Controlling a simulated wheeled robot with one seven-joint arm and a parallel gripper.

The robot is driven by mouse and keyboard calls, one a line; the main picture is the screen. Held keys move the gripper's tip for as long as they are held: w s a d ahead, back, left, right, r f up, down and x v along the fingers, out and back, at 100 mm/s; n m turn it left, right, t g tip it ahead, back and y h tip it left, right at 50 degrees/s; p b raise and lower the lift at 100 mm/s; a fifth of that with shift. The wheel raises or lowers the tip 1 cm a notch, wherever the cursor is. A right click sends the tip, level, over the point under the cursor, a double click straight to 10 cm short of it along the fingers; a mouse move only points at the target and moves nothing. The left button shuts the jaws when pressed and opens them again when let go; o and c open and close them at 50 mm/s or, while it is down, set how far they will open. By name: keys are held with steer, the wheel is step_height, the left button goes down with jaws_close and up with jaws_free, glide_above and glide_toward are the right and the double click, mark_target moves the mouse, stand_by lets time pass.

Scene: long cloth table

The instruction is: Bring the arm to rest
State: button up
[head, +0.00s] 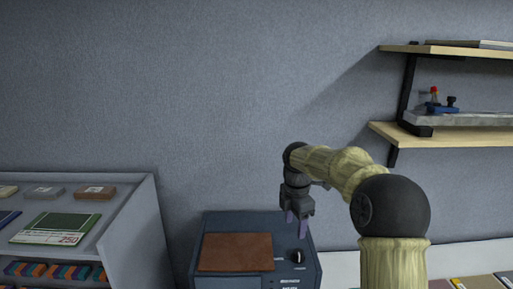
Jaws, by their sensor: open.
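A small dark knob-like thing (298,256) stands on the unit's top just below the fingers. I cannot tell whether the fingers touch it.
A brown panel (236,252) lies on the unit's top. A grey display case (135,215) with several small items stands at the left. Two wooden wall shelves (450,134) hang at the upper right. The wall area above my arm's left is clear.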

steer(key=s+d+f+m, duration=0.1)
steer(key=s+f+m, duration=0.3)
steer(key=s+m, duration=0.3)
steer(key=s+d+f+m+t+b, duration=0.1)
steer(key=s+f+m, duration=0.3)
steer(key=s+m, duration=0.3)
steer(key=s+d+f+m+t+b, duration=0.1)
steer(key=s+f+m, duration=0.3)
steer(key=s+m, duration=0.4)
steer(key=s, duration=0.3)
steer(key=shift+s+f, duration=0.25)
steer(key=shift+s, duration=0.15)
